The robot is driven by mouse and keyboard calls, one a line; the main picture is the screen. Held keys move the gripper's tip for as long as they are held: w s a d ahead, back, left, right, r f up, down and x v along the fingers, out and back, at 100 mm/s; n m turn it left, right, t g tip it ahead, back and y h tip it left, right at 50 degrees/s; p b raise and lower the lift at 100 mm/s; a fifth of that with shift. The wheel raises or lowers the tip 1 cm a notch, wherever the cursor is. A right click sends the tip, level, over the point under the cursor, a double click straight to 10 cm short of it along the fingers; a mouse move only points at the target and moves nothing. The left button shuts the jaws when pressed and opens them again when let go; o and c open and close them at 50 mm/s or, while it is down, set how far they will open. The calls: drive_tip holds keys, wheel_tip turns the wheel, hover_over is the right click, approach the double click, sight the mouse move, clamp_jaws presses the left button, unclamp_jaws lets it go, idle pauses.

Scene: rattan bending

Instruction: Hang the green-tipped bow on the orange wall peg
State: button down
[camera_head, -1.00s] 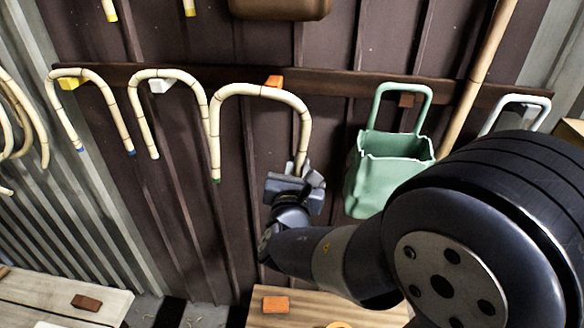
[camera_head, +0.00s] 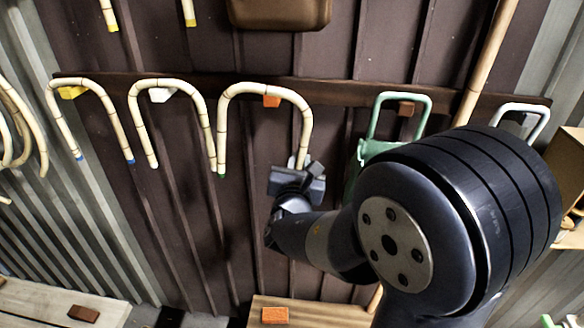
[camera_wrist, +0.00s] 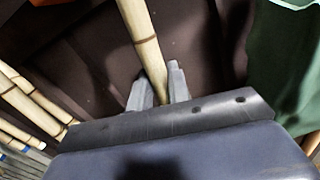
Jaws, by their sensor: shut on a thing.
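The green-tipped bow (camera_head: 221,118) is a pale cane bent into an upside-down U, with its green tip at the lower end of its left leg. My gripper (camera_head: 299,168) is shut on the lower end of its right leg. In the wrist view the bow (camera_wrist: 141,38) passes between the two fingers of my gripper (camera_wrist: 158,93). The orange wall peg (camera_head: 271,101) shows just below the bow's arch, inside the U. I cannot tell whether the arch touches the peg or stands in front of it.
Two bows hang to the left on a yellow peg (camera_head: 72,92) and a white peg (camera_head: 162,95). A green basket (camera_head: 374,148) hangs close on the right, partly behind my arm. A bench with an orange block (camera_head: 275,315) stands below.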

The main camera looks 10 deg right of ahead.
drive_tip(key=shift+x, duration=2.1)
drive_tip(key=shift+w+d+f+b, duration=0.2)
drive_tip(key=shift+w+f+b, duration=0.4)
drive_tip(key=shift+b, duration=0.25)
drive_tip(key=c, duration=1.3)
unclamp_jaws()
drive_tip(key=shift+o, duration=0.2)
drive_tip(key=shift+s, duration=0.1)
